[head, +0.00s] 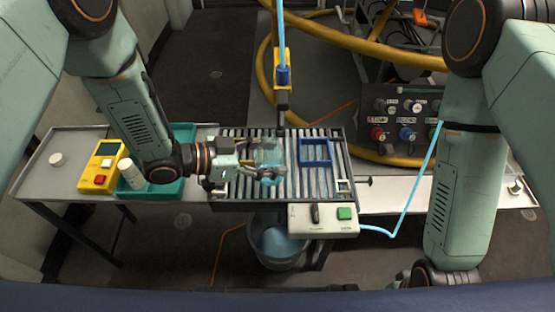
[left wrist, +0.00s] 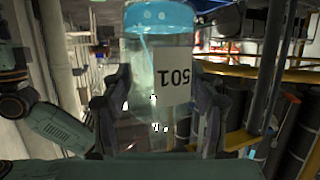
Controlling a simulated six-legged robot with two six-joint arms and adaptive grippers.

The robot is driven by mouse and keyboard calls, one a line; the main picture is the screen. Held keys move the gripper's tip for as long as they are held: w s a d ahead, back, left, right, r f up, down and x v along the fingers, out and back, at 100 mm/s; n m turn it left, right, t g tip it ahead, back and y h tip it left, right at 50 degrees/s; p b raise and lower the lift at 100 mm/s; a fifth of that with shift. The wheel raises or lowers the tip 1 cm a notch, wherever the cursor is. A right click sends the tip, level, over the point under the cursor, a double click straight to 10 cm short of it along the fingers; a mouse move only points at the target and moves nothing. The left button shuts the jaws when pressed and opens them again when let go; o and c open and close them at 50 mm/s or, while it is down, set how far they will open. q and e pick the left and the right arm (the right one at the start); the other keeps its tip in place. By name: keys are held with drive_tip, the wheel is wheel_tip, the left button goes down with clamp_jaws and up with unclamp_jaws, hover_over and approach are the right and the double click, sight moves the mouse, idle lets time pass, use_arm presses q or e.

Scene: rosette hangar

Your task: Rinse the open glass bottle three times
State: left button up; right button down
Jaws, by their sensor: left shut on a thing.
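My left gripper (head: 262,166) is shut on a clear glass bottle (head: 268,150) and holds it over the slatted grate (head: 240,188). In the left wrist view the bottle (left wrist: 145,75) sits between both fingers. It has a white label with upside-down dark characters and a light blue band at the upper end of the picture. I cannot tell whether liquid is inside. A nozzle (head: 283,75) on a light blue hose hangs behind the grate, apart from the bottle. My right arm shows at the right; its gripper is out of view.
A blue square frame (head: 316,152) lies on the grate. A control box (head: 322,219) with a green button is at its front, above a bucket (head: 277,245). A yellow device (head: 101,166), a white container (head: 131,174) and a green tray (head: 178,189) are at left.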

use_arm(q)
drive_tip(key=w+a+r+p, duration=0.1)
drive_tip(key=a+r+p, duration=0.5)
drive_tip(key=r+p, duration=0.4)
drive_tip(key=w+a+f+m+t+b, duration=0.2)
drive_tip(key=w+f+m+t+b, duration=0.35)
drive_tip(key=m+b, duration=1.05)
wheel_tip(320, 180, up, 9)
drive_tip(key=s+m+h+b, duration=0.2)
drive_tip(key=m+h+b, duration=0.3)
drive_tip(key=m+b, duration=0.5)
drive_tip(key=shift+d+f+t+h+b, duration=0.25)
drive_tip(key=shift+t+h+b, duration=0.1)
drive_tip(key=shift+b, duration=2.1)
